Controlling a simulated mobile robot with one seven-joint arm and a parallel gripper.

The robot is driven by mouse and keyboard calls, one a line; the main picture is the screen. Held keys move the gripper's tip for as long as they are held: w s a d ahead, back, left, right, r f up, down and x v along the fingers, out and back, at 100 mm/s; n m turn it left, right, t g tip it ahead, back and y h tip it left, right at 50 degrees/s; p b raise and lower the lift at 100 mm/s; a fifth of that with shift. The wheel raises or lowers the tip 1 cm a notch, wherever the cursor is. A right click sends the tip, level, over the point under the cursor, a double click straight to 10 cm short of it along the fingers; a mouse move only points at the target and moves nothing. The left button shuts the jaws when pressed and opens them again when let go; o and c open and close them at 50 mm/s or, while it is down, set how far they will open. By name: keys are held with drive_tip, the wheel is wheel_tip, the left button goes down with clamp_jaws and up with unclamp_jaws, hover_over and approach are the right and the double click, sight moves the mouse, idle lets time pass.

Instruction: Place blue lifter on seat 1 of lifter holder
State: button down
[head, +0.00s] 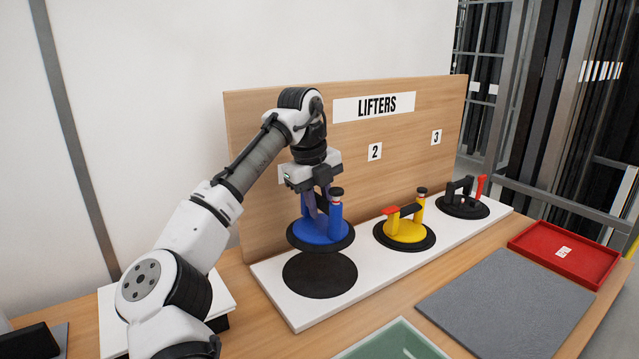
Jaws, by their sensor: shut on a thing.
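The blue lifter (320,230) is a blue disc with a black rim and upright blue handle posts, one with a black knob. My gripper (318,194) is shut on its handle and holds it roughly level. It hangs above the dark round seat (320,279) at the left end of the white lifter holder (285,308). A gap shows between lifter and seat, and the seat's far edge is partly hidden. The number label behind my gripper is mostly covered; labels 2 and 3 show to the right.
A yellow lifter (405,230) sits on the middle seat and a black and red lifter (463,206) on the right one. A wooden LIFTERS board (420,150) stands close behind. In front are a grey mat (508,305), a red tray (530,238) and a green-grey tray (395,345).

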wheel_tip(320, 180, down, 10)
drive_tip(key=shift+f+p, duration=0.2)
drive_tip(key=shift+p, duration=0.3)
drive_tip(key=c, duration=1.2)
unclamp_jaws()
drive_tip(key=shift+f, duration=0.15)
drive_tip(key=r, duration=0.4)
drive_tip(key=s+a+r+b, duration=0.1)
drive_tip(key=r, duration=0.3)
drive_tip(key=a+r, duration=0.1)
drive_tip(key=r, duration=0.3)
drive_tip(key=shift+s, duration=0.15)
drive_tip(key=shift+f, duration=0.1)
